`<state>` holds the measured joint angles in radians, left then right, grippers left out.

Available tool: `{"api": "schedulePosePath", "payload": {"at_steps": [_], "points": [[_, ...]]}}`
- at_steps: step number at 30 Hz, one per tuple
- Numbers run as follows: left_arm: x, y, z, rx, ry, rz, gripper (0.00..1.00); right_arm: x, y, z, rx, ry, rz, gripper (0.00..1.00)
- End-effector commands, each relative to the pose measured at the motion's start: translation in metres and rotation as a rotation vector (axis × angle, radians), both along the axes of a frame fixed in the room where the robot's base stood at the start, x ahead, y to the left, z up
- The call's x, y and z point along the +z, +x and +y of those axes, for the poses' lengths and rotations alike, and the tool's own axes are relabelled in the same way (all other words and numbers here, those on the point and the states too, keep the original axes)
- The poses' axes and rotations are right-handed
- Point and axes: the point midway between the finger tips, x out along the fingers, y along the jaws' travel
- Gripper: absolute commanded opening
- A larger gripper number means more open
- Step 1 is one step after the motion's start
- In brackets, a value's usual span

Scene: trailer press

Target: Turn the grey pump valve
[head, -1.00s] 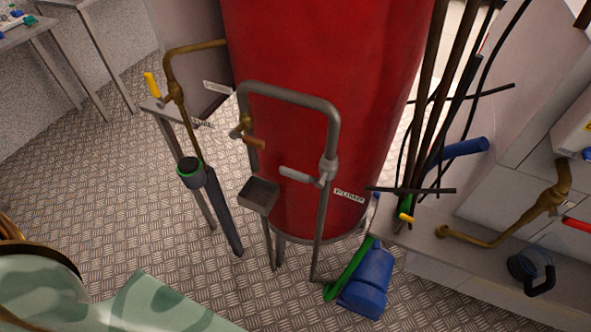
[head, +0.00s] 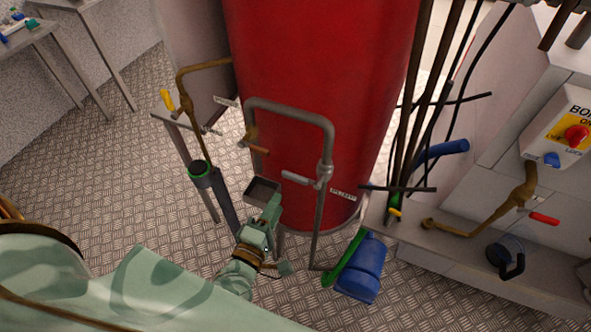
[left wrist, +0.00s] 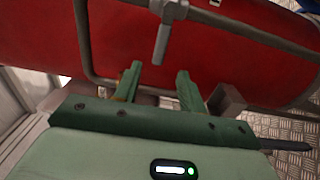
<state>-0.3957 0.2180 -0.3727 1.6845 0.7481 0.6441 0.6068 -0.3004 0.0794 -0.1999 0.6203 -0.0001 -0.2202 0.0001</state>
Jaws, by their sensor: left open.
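The grey pump valve handle (head: 297,178) sticks out to the left from a grey pipe in front of the red tank. A label reading PUMP (head: 343,193) is on the tank to its right. My left gripper (head: 272,202) is below and to the left of the handle, in front of the small grey box on the pipe stand. In the left wrist view the gripper (left wrist: 158,70) is open and empty, and the light grey handle (left wrist: 162,42) points down toward the gap between the fingertips. I cannot tell whether they touch. My right gripper is not in view.
The red tank (head: 315,80) stands behind the grey pipe loop (head: 290,108). A blue container (head: 362,268) lies on the floor at right. Dark rods (head: 430,100) lean nearby.

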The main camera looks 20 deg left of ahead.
Motion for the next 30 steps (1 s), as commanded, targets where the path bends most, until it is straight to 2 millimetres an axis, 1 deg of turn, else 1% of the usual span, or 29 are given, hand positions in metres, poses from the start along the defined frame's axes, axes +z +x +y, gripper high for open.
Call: {"api": "schedulePosePath", "payload": {"at_steps": [1,6,9,12,14,19,27,28,29,30], "points": [[0.001,0.014,0.000,0.001,0.000,-0.004,0.41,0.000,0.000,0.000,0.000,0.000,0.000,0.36],[0.000,0.059,0.000,0.001,0.002,-0.003,0.41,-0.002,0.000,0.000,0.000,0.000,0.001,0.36],[0.000,0.081,0.000,-0.001,0.004,-0.002,0.41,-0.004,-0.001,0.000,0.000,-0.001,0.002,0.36],[0.000,0.099,0.000,-0.001,0.003,-0.001,0.41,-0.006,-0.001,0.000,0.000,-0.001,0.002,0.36],[0.000,0.107,0.000,-0.001,0.004,-0.001,0.41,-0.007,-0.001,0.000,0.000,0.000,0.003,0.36],[0.000,0.119,0.000,-0.002,0.005,0.001,0.41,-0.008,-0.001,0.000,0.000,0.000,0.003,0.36],[0.000,0.121,0.000,-0.002,0.005,0.001,0.41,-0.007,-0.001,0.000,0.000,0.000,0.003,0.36],[0.000,0.121,0.000,-0.002,0.005,0.001,0.35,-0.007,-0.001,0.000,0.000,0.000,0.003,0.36],[0.000,0.121,0.000,-0.002,0.005,0.001,0.27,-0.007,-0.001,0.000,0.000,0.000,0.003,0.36],[0.000,0.121,0.000,-0.002,0.005,0.001,0.16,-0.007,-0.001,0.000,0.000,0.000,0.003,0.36]]}}
